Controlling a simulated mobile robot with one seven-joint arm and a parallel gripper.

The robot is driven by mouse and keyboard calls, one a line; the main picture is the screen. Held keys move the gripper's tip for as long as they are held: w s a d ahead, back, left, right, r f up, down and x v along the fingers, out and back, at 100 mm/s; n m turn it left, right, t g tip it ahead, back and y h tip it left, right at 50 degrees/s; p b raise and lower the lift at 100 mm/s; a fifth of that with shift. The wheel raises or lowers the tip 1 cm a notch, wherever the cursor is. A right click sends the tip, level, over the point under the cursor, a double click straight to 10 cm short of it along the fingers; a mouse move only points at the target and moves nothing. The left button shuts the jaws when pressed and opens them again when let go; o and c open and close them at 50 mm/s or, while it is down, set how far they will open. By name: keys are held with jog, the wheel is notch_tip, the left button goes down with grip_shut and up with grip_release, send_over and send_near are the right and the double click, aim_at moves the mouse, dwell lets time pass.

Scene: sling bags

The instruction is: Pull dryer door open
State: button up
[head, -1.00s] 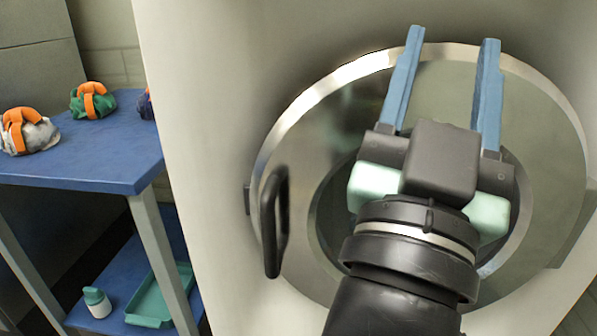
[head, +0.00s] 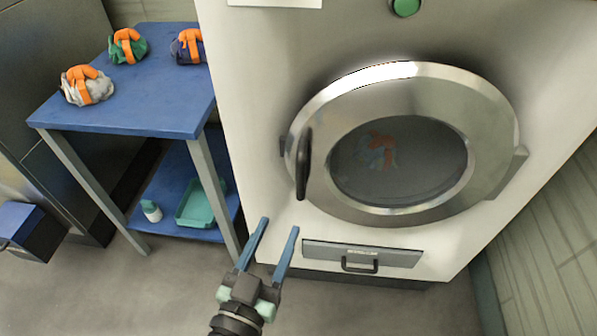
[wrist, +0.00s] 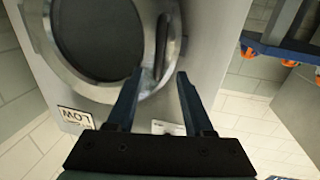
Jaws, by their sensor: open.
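The dryer door (head: 470,100) is a round steel ring with a dark glass window (head: 400,165), shut against the white dryer front. Its black upright handle (head: 303,163) is on the left side of the ring. Blurred orange and blue shapes show in the window. My gripper (head: 280,224) is open and empty, below and slightly left of the handle, with blue fingers pointing up. In the wrist view, the handle (wrist: 162,45) stands ahead of and between my open fingers (wrist: 157,80), apart from them. The door ring (wrist: 48,50) also shows there.
A blue table (head: 150,115) at left holds several orange-strapped bundles (head: 85,85). Its lower shelf carries a teal tray (head: 200,205) and a small bottle (head: 151,211). A grey drawer panel (head: 320,252) with a black handle is under the door. Floor in front is clear.

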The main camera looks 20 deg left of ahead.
aim_at(299, 183)
jog(key=w, duration=0.4)
jog(key=w+p, duration=0.1)
jog(key=w, duration=0.3)
jog(key=w+a+p, duration=0.1)
jog(key=w, duration=0.3)
jog(key=shift+w, duration=0.35)
jog(key=shift+c, duration=0.2)
grip_shut()
dwell(0.7)
